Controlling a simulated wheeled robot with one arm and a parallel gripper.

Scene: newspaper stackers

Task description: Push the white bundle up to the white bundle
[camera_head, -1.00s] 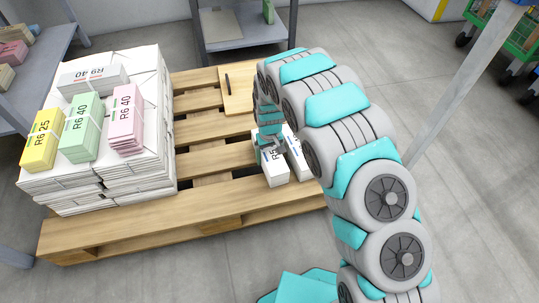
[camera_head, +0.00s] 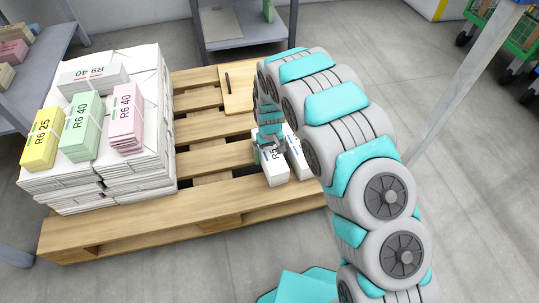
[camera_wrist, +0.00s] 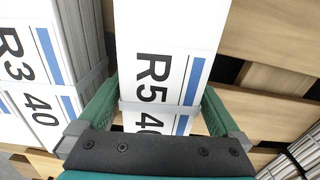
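Two white bundles stand close together at the pallet's right front. One white bundle marked R5 40 (camera_head: 276,174) also shows in the middle of the wrist view (camera_wrist: 168,50). The other white bundle (camera_head: 297,159) stands to its right; in the wrist view it is at the left, marked R3 40 (camera_wrist: 30,45), with a narrow gap between the two. My gripper (camera_head: 267,146) is low over the R5 bundle. In the wrist view its green fingers (camera_wrist: 160,100) lie along both sides of that bundle and look pressed on it. My arm partly hides both bundles in the head view.
The wooden pallet (camera_head: 215,158) has open slots between its boards. A large white stack (camera_head: 140,65) at its left carries yellow, green, pink and white bundles. A thin board with a dark pen (camera_head: 237,92) lies at the back. Bare boards lie left of my gripper.

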